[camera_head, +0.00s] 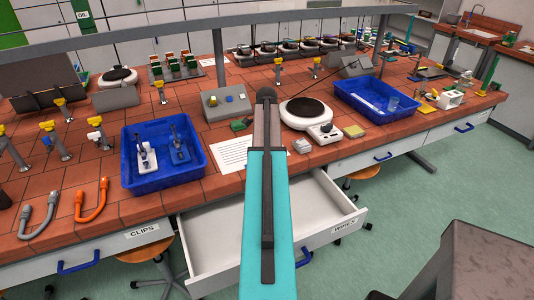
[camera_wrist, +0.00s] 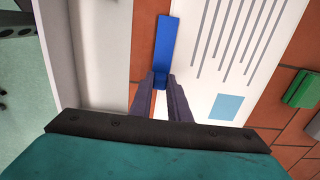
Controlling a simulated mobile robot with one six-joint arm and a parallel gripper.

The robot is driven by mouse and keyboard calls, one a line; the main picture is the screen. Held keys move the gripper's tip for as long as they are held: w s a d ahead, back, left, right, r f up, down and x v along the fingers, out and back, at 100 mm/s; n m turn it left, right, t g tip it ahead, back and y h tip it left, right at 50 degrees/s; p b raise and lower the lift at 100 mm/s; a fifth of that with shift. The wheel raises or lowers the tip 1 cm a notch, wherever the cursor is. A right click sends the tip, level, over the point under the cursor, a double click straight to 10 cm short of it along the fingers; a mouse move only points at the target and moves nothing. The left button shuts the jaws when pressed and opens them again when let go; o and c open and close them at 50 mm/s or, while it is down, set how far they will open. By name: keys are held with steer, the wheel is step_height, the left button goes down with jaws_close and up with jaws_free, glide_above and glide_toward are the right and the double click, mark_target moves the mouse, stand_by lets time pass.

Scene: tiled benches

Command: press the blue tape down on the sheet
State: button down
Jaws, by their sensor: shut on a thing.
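The white sheet (camera_head: 233,154) lies flat on the tiled bench, just left of my arm in the head view. In the wrist view the sheet (camera_wrist: 270,60) shows dark printed lines and a light-blue square. A blue tape strip (camera_wrist: 165,40) runs along the sheet's tile-side edge. My gripper (camera_wrist: 161,82) has its dark fingers shut on the near end of the tape. Whether the tape is stuck down along its length cannot be told. My arm hides the gripper and tape in the head view.
An open drawer (camera_head: 220,262) juts out below the bench. A blue bin (camera_head: 135,186) stands left of the sheet. A green block (camera_wrist: 301,88) lies beside the sheet.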

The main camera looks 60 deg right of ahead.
steer(key=shift+f, duration=0.2)
steer(key=c, duration=1.6)
jaws_free()
steer(key=shift+r+b, duration=1.8)
steer(key=shift+r, duration=5.1)
